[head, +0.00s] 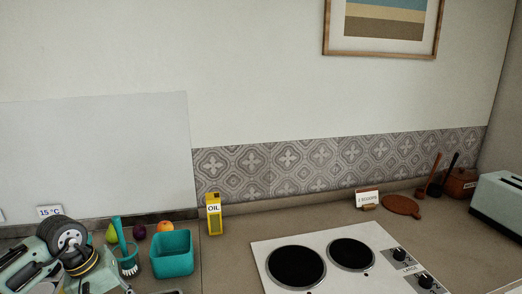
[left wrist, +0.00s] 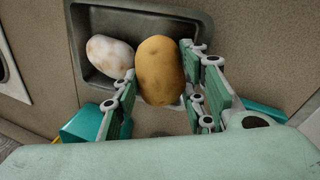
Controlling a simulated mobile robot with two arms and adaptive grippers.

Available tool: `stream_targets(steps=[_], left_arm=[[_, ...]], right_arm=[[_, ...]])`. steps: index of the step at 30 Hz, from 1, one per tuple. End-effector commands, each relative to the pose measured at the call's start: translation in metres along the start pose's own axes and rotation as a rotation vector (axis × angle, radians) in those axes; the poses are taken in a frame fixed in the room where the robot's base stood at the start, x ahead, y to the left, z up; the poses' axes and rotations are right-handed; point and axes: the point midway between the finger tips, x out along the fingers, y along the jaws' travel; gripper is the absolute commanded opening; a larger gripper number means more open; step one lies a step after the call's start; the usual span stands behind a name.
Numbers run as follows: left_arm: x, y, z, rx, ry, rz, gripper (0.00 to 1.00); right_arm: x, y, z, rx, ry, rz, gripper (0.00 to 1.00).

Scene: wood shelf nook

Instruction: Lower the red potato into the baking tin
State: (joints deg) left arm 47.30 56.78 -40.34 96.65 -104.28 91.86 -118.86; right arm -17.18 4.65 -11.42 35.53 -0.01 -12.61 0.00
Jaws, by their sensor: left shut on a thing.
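In the left wrist view my left gripper (left wrist: 158,68) is shut on a yellow-brown potato (left wrist: 160,72), one finger on each side of it. The dark grey baking tin (left wrist: 135,20) is beyond the fingers, and the held potato overlaps it. A pale, whitish potato with brownish patches (left wrist: 110,54) lies in the tin, left of the held one. No clearly red potato shows. I cannot tell how high the held potato is above the tin. In the head view my left arm is at the lower left; its fingers, the held potato and the tin do not show.
A yellow oil carton (head: 214,214) is by the wall. A white hob (head: 325,258) fills the middle; a toaster (head: 500,208) is at right.

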Motion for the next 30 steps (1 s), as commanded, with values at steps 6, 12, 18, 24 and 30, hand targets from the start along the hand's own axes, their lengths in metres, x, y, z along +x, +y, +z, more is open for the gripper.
stream_targets(steps=[6,12,18,24,30], left_arm=[[0.0,0.0,0.0,0.0,0.0,0.0,0.48],[0.0,0.0,0.0,0.0,0.0,0.0,0.61],[0.0,0.0,0.0,0.0,-0.001,-0.001,0.61],[-0.012,0.0,-0.001,-0.001,0.001,0.0,0.61],[-0.052,0.0,-0.002,-0.001,0.005,0.001,0.61]], right_arm=[[0.0,0.0,0.0,0.0,0.0,0.0,0.33],[0.0,0.0,0.0,0.0,0.0,0.0,0.33],[0.0,-0.001,-0.001,-0.001,0.001,-0.001,0.33],[0.0,-0.002,-0.001,-0.001,0.001,-0.002,0.33],[0.0,-0.001,0.0,0.0,0.0,-0.002,0.33]])
